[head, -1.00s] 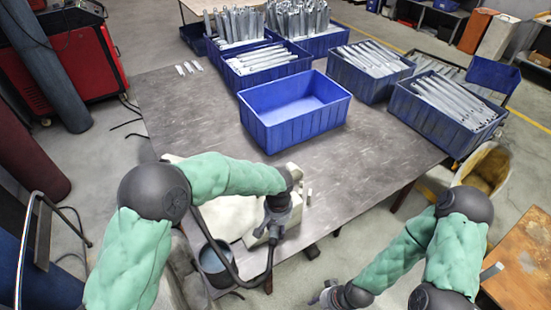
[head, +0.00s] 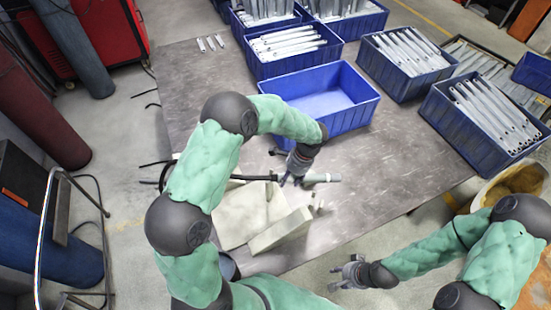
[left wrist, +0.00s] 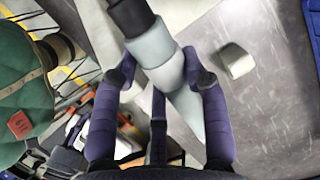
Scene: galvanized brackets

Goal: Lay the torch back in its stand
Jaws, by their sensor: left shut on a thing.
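My left gripper (head: 293,180) is shut on the torch (head: 322,178), above the table near its front left part. The torch lies roughly level, its pale nozzle end pointing right and its black cable trailing left. In the left wrist view the torch (left wrist: 160,55) runs between the fingers, with a pale body and a dark end. Small pale upright pieces (head: 318,204), perhaps the stand, are on the table just below the torch in the picture; I cannot make out their shape. My right gripper (head: 345,274) looks open and empty, off the table's front edge.
A pale slab (head: 235,215) and a raised pale block (head: 280,230) lie at the table's front left. An empty blue crate (head: 335,122) stands behind the torch. Crates of metal brackets (head: 405,55) stand farther back.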

